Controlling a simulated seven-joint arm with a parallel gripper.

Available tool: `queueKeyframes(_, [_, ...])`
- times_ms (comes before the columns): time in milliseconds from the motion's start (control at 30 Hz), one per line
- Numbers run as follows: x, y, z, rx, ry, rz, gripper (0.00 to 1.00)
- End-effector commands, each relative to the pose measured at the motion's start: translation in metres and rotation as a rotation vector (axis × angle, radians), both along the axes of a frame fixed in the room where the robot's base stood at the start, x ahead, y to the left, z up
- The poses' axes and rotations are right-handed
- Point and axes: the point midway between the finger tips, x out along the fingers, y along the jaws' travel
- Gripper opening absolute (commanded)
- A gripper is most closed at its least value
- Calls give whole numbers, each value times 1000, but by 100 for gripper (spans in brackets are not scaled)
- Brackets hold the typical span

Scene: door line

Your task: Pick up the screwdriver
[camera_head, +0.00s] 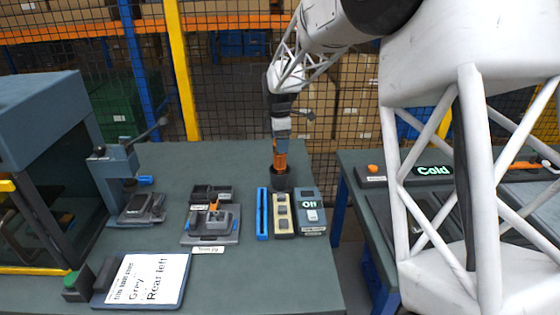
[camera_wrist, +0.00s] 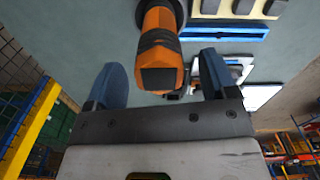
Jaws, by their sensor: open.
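The screwdriver (camera_head: 280,161) has an orange and black handle and stands upright in a dark round base on the table. In the wrist view its handle (camera_wrist: 161,52) points toward the camera, between the two blue fingers of my gripper (camera_wrist: 163,75). The fingers are spread, with a visible gap on each side of the handle. In the head view my gripper (camera_head: 280,138) is directly above the screwdriver and hides its top. The screwdriver's lower end is hidden.
Beside the screwdriver are a blue rail (camera_head: 262,214), a beige button strip (camera_head: 283,222) and a grey box reading "Off" (camera_head: 311,196). A fixture (camera_head: 211,227) and a sign board (camera_head: 146,281) stand left. A second table (camera_head: 372,217) lies right, past a gap.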

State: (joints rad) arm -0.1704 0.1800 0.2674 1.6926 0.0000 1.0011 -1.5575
Motion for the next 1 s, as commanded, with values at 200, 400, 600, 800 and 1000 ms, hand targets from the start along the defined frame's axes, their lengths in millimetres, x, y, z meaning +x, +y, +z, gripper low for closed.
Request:
queueKeyframes(200, [1, 0, -26, 0, 1, 0, 79])
queueKeyframes(400, [0, 0, -37, 0, 1, 0, 79])
queueKeyframes(600, [1, 0, -37, 0, 1, 0, 79])
queueKeyframes(800, [1, 0, -37, 0, 1, 0, 79])
queueKeyframes(1000, [1, 0, -37, 0, 1, 0, 70])
